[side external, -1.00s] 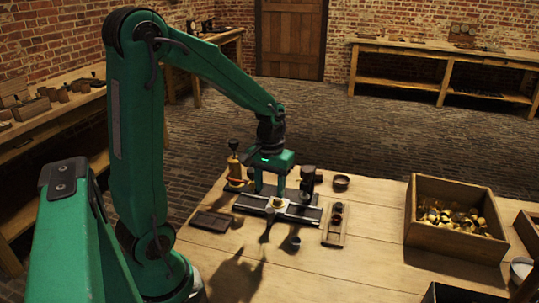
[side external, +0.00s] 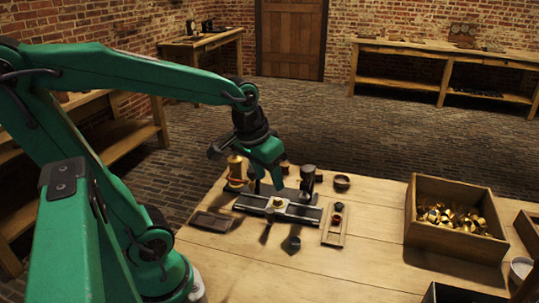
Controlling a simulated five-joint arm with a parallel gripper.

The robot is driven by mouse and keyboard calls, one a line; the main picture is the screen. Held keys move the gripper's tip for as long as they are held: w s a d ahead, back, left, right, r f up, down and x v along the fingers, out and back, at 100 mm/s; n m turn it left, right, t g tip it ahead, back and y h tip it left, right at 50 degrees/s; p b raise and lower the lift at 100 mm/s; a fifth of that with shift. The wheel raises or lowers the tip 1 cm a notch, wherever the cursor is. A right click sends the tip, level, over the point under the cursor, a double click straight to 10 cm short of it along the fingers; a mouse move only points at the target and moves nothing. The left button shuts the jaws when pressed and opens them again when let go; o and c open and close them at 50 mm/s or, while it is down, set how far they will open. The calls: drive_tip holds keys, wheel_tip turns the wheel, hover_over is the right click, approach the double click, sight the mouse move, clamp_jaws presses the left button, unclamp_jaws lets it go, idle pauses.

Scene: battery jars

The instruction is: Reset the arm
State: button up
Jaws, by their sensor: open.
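My gripper (side external: 267,187) is open and hangs over the back left part of the work table. Its fingers point down, just behind a dark metal fixture (side external: 305,214) as seen here. I see nothing held between the fingers. A small pale and yellow piece (side external: 277,202) sits on the fixture, below and in front of the gripper. I cannot tell whether a finger touches the fixture.
A brass-coloured bottle-like object (side external: 235,168) stands close left of the gripper. A dark upright post (side external: 307,180) stands at its right. A wooden crate (side external: 425,232) of brass pieces is at the right. The table's front middle is mostly clear.

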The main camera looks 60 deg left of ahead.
drive_tip(key=s+d+r+m+t, duration=0.2)
drive_tip(key=s+d+r, duration=0.1)
drive_tip(key=s, duration=0.1)
drive_tip(key=shift+s+d+m, duration=0.3)
